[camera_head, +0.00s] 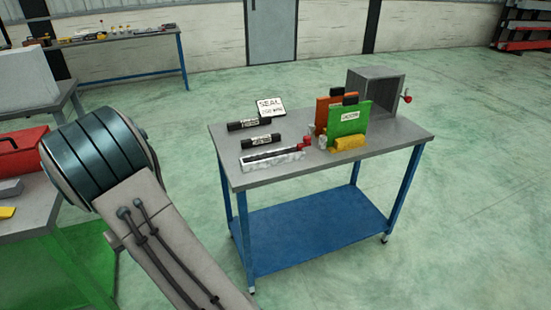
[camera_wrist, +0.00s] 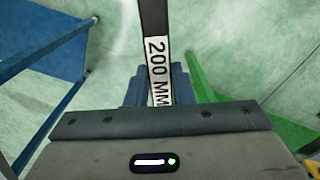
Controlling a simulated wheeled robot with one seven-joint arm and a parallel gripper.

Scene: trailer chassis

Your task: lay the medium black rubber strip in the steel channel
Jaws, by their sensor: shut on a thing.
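A black strip (camera_wrist: 155,18) with a white label reading "200 MM" is in the wrist view, running from the top edge down between the fingers. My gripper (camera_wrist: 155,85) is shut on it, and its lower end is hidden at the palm. In the head view my arm shows at the left, but my gripper is outside that picture. The steel channel (camera_head: 272,158) lies near the front left of the blue-legged table, a pale bar with a dark groove along its top. Two other black strips (camera_head: 249,124) (camera_head: 261,140) with white labels lie behind it.
A sign (camera_head: 271,107) reading "SEAL" stands behind the strips. A small red part (camera_head: 306,143) is at the channel's right end. Green (camera_head: 347,128) and orange (camera_head: 322,112) upright pieces, a yellow roll (camera_head: 349,142) and a grey box (camera_head: 374,92) occupy the table's right. The table's front left corner is clear.

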